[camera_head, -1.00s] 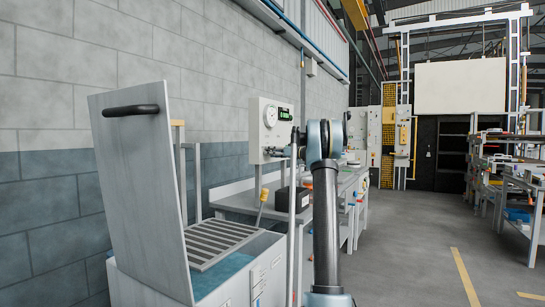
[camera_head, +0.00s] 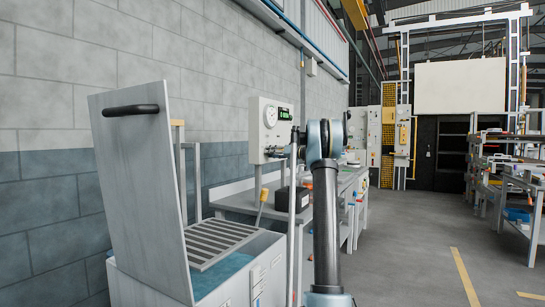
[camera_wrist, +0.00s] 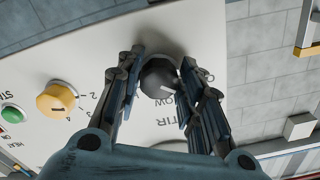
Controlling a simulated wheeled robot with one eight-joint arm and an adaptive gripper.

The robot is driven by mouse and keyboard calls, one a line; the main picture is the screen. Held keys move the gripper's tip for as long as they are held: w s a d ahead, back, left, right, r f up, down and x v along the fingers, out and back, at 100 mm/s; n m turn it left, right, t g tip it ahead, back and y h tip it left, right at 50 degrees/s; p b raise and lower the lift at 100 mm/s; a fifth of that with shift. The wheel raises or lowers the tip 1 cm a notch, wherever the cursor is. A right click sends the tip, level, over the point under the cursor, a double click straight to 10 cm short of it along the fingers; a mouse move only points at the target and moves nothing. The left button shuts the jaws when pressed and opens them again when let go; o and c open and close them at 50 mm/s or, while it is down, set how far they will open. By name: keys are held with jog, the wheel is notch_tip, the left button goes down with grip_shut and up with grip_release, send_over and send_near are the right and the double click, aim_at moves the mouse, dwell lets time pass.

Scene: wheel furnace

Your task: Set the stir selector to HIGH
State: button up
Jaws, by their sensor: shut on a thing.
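The stir selector is a dark round knob (camera_wrist: 158,80) on a pale control panel (camera_wrist: 105,60) in the wrist view. My gripper (camera_wrist: 163,66) has its two fingers on either side of the knob and is shut on it. A short pale mark shows on the knob's lower right, on the side of the LOW lettering. The word STIR is printed below it, and other lettering is partly hidden by the right finger. I cannot read HIGH. In the head view the wall panel (camera_head: 262,146) stands behind my arm; the knob cannot be made out there.
A yellow numbered knob (camera_wrist: 56,102) and a green button (camera_wrist: 13,114) sit to the left on the panel. In the head view, a grey workbench (camera_head: 238,200) runs below the panel. A tank with a raised lid (camera_head: 140,190) stands at left.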

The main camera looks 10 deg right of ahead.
jog(key=m, duration=1.8)
jog(key=shift+r, duration=0.25)
jog(key=shift+m, duration=2.7)
jog(key=shift+c, duration=0.2)
jog(key=o, duration=1.1)
